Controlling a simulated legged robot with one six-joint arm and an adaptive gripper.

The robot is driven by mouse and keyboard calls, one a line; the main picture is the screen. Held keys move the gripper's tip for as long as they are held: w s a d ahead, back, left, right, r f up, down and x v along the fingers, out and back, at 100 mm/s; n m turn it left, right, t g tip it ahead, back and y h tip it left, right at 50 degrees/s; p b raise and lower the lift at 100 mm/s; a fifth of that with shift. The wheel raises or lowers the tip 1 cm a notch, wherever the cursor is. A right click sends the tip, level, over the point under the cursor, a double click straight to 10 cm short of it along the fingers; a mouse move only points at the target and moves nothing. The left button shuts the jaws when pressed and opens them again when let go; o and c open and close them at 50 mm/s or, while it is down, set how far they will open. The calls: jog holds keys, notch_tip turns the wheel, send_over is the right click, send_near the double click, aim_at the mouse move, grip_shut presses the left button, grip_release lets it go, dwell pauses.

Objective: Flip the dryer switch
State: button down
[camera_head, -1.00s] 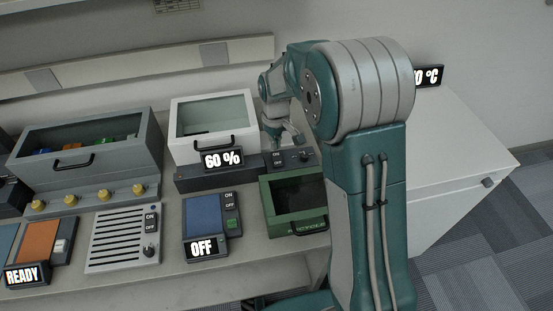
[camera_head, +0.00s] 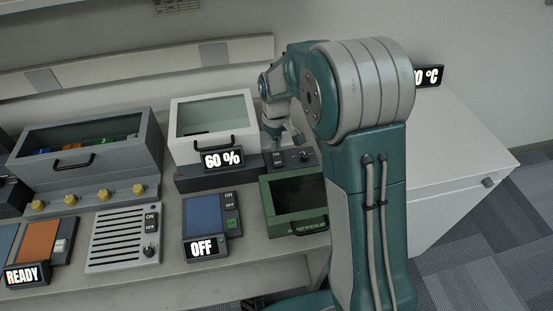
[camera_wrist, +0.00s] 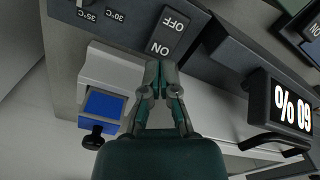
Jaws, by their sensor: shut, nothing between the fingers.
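My gripper (camera_head: 290,139) is over this part of the base. In the wrist view my gripper (camera_wrist: 161,78) is shut and empty, its fingertips close to the switch's ON end. I cannot tell whether they touch it.
A knob (camera_head: 305,156) sits right of the switch, with "30 °C" and "35 °C" marks in the wrist view. A green box (camera_head: 292,206) stands in front. A blue panel reading OFF (camera_head: 203,213) lies left of it. A grey box (camera_head: 90,177) stands farther left.

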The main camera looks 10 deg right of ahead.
aim_at(276, 154)
jog(key=shift+f, duration=1.4)
dwell(0.8)
jog(key=shift+r, duration=3.55)
jog(key=shift+s+r, duration=0.1)
jog(key=shift+r, duration=0.05)
jog(key=s+d+r+m+t, duration=0.2)
jog(key=s+r+m+t, duration=0.1)
jog(key=s+r, duration=0.95)
jog(key=s+d+r+m+t, duration=0.1)
jog(key=s+m+t, duration=0.1)
jog(key=s, duration=1.2)
jog(key=shift+s+d+r+m+t, duration=0.25)
jog(key=shift+s+r+m+t, duration=0.1)
jog(key=shift+m, duration=0.15)
